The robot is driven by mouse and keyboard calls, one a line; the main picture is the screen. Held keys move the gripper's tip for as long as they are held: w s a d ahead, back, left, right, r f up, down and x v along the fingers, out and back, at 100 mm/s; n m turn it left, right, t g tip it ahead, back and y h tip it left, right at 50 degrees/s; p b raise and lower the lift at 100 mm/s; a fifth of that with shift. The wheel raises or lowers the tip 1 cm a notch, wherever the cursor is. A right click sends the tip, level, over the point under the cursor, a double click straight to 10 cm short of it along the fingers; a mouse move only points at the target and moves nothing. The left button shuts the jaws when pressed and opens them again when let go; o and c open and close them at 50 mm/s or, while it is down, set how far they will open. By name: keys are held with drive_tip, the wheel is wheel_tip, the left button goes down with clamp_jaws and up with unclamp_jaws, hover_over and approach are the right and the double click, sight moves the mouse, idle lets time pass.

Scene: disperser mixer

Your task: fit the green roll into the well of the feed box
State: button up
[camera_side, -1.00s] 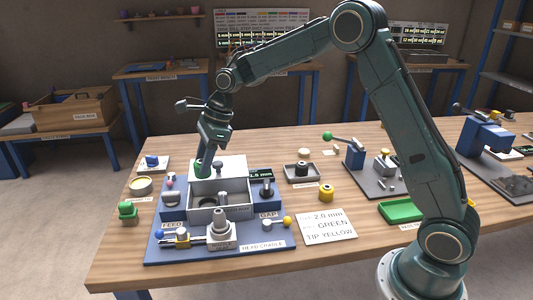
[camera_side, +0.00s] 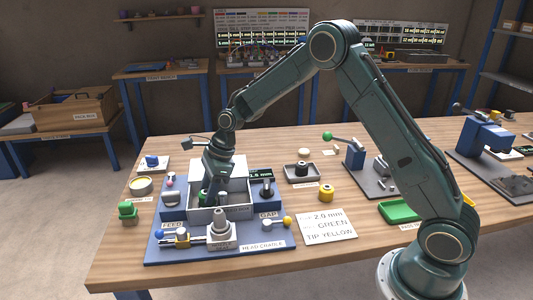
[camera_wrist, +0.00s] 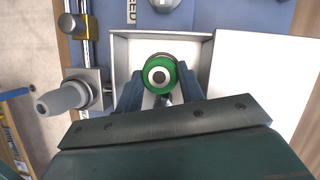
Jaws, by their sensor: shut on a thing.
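My gripper (camera_wrist: 160,88) is shut on the green roll (camera_wrist: 160,64), with one finger on each side of it. In the wrist view the roll's round end with a white ring and dark centre faces the camera. It lies within the outline of the white feed box (camera_wrist: 122,45), near the middle of the open compartment. In the side view my gripper (camera_side: 212,190) points down into the open feed box (camera_side: 234,214). The roll is largely hidden there by the fingers and box walls. I cannot tell whether it touches the floor of the well.
The box's white lid (camera_wrist: 262,75) lies to one side in the wrist view. A grey nozzle fixture (camera_side: 220,235) stands at the box's front. A knobbed lever (camera_side: 282,222) and a small display block (camera_side: 262,175) are close on the right. A loose green part (camera_side: 128,210) sits on the left.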

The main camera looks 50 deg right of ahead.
drive_tip(key=shift+f, duration=0.6)
drive_tip(key=shift+f, duration=0.15)
drive_tip(key=o, duration=1)
drive_tip(key=v, duration=1.2)
drive_tip(key=shift+s+r, duration=0.1)
drive_tip(key=shift+r, duration=0.15)
